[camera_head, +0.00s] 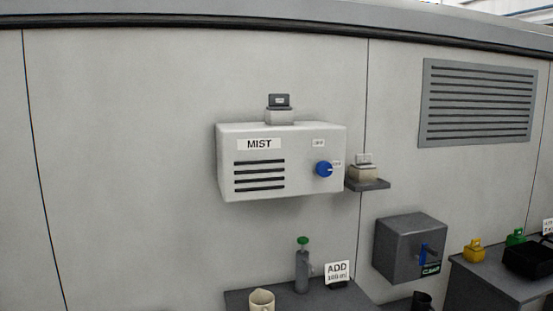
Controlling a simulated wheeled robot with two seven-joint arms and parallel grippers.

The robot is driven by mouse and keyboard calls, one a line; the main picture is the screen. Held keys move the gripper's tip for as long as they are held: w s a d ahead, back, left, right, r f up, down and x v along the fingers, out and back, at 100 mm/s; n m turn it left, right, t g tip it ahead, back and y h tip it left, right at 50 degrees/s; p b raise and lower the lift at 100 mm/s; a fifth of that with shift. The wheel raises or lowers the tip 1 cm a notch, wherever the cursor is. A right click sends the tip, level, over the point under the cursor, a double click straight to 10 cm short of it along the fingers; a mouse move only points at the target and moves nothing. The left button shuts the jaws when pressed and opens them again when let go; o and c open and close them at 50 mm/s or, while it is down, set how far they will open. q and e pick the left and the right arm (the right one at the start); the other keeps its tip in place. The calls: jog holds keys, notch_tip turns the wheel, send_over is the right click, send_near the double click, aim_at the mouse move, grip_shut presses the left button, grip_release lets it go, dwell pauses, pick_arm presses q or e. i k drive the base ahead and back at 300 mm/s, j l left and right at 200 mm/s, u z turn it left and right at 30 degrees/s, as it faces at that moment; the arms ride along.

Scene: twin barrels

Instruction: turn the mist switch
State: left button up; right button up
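A white box labelled MIST (281,162) is mounted on the wall near the middle of the head view, with dark slots on its front. The mist switch is a round blue knob (324,169) at the right of its front face. Neither of my grippers shows in this view, and nothing covers the knob.
A small shelf (369,184) bears a beige item right of the box. Below stand a dark table (240,301) with a cream cup (261,300), a green-topped bottle (302,268) and an ADD sign (337,271). A grey wall box (408,249) with a blue handle is lower right.

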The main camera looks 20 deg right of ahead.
aim_at(323, 168)
jog(key=l+z, duration=0.1)
jog(key=z, duration=1.75)
jog(key=i+l, duration=0.15)
jog(key=i, duration=0.15)
